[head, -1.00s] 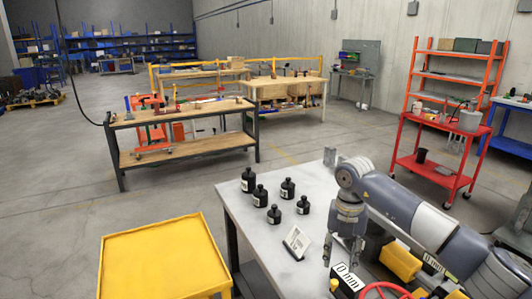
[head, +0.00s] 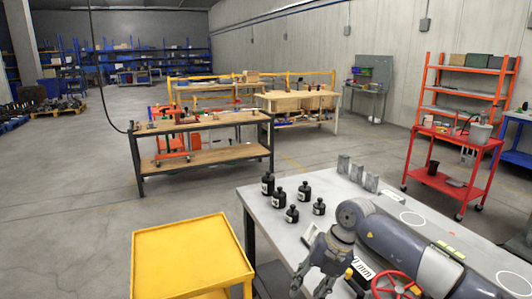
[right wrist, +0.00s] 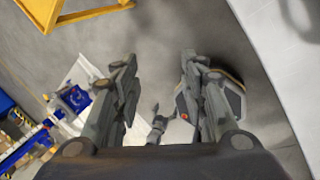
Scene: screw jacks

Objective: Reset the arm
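My right gripper (head: 318,285) hangs over the near left part of the grey worktable (head: 335,195) in the head view, its fingers apart. The right wrist view shows its two fingers (right wrist: 160,85) spread, with nothing held between them. Several black jacks with screw tops, such as one (head: 267,185) at the back left and one (head: 319,207) nearer my arm, stand upright on the table, apart from the gripper. A red handwheel (head: 395,285) shows at the bottom, partly hidden by my forearm. I do not see my left gripper in the head view.
A yellow table (head: 190,255) stands left, with an empty top. A red cart (head: 447,180) stands behind right. Open floor lies left.

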